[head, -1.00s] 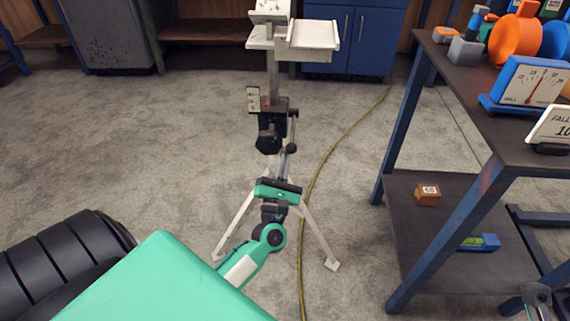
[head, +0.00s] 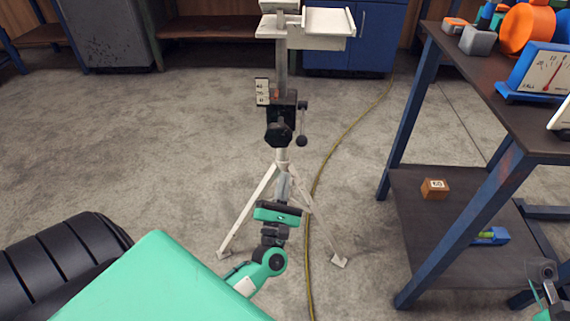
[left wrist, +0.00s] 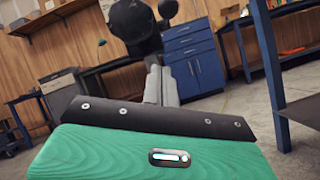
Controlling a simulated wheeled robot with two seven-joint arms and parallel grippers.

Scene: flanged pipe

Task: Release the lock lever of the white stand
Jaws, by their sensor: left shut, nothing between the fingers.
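The white stand (head: 285,75) stands upright on splayed white legs in the head view, with a black clamp (head: 282,106) and a black knob (head: 278,134) on its post. The lock lever (head: 302,125) hangs down at the clamp's right side, ending in a black ball. My left gripper (head: 279,207) is shut and empty, below the lever ball and apart from it in the picture. The left wrist view shows its dark finger edge (left wrist: 155,116), with the knob (left wrist: 132,18) and lever ball (left wrist: 167,9) above. A grey-green part at the bottom right seems to be my right gripper (head: 545,280), cut off by the frame.
A dark workbench (head: 470,80) with blue legs stands at the right, carrying a gauge (head: 545,72) and orange reels. Its lower shelf (head: 440,240) holds a brown block (head: 435,189). A yellow cable (head: 335,150) runs behind the stand.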

